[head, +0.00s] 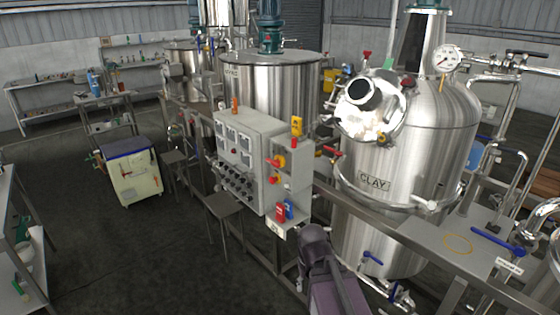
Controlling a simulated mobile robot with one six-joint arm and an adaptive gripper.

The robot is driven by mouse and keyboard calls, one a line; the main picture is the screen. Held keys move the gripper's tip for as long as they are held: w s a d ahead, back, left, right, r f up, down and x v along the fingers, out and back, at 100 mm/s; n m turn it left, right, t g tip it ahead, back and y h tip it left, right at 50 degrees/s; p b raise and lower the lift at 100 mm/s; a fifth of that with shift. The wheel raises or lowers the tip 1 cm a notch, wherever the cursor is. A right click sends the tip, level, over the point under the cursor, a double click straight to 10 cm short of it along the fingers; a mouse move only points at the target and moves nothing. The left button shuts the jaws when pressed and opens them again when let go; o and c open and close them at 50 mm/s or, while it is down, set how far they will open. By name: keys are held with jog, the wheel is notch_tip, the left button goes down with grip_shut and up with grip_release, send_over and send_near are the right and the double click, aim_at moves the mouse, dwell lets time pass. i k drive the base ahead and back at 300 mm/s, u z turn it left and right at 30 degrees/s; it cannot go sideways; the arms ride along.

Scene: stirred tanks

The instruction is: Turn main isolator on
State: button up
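A grey control cabinet (250,160) stands in the middle of the head view, in front of the steel tanks. On the narrower grey box (292,185) at its right side is a red rotary handle on a yellow plate (280,161), which looks like the main isolator. Its exact handle angle is too small to tell. A smaller red and yellow control (274,180) sits just below it. My purple-grey arm shows at the bottom centre, below and to the right of the cabinet. My gripper cannot be made out in this view.
A small grey stool (224,204) stands close to the cabinet's left. A cream wheeled cabinet (133,172) is farther left. Open floor (125,250) lies at the lower left.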

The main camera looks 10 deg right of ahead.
aim_at(279, 162)
jog(key=i, duration=0.9)
jog(key=u, duration=0.05)
